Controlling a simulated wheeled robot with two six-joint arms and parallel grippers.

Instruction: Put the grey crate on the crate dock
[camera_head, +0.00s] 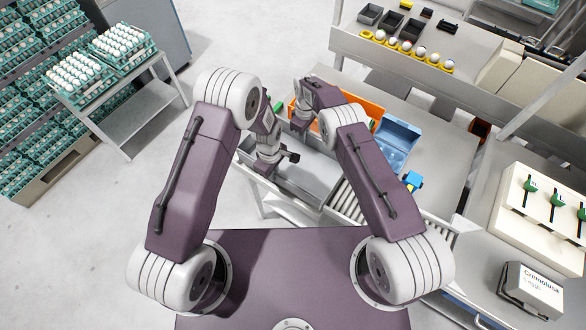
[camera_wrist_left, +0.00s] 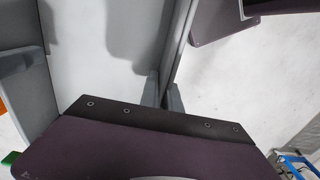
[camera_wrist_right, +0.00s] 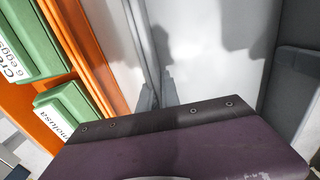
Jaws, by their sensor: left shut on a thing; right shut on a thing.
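The grey crate (camera_head: 312,168) is empty where I can see into it, and stands near the left end of the worktable, partly behind my arms. My left gripper (camera_head: 272,163) is shut on its near-left wall; the left wrist view shows the fingers (camera_wrist_left: 166,98) on either side of that wall. My right gripper (camera_head: 301,118) is at the far side, mostly hidden by its arm. In the right wrist view its fingers (camera_wrist_right: 158,98) are shut on the opposite wall. I cannot tell whether the crate rests or hangs slightly. I cannot clearly make out the crate dock.
An orange crate (camera_head: 376,109) with green egg boxes (camera_wrist_right: 32,45) is close beside the grey crate. A blue bin (camera_head: 399,138) and a roller strip (camera_head: 347,203) lie to the right. A shelf (camera_head: 400,58) stands behind. Egg trays (camera_head: 124,48) are on a left stand. Open floor lies left.

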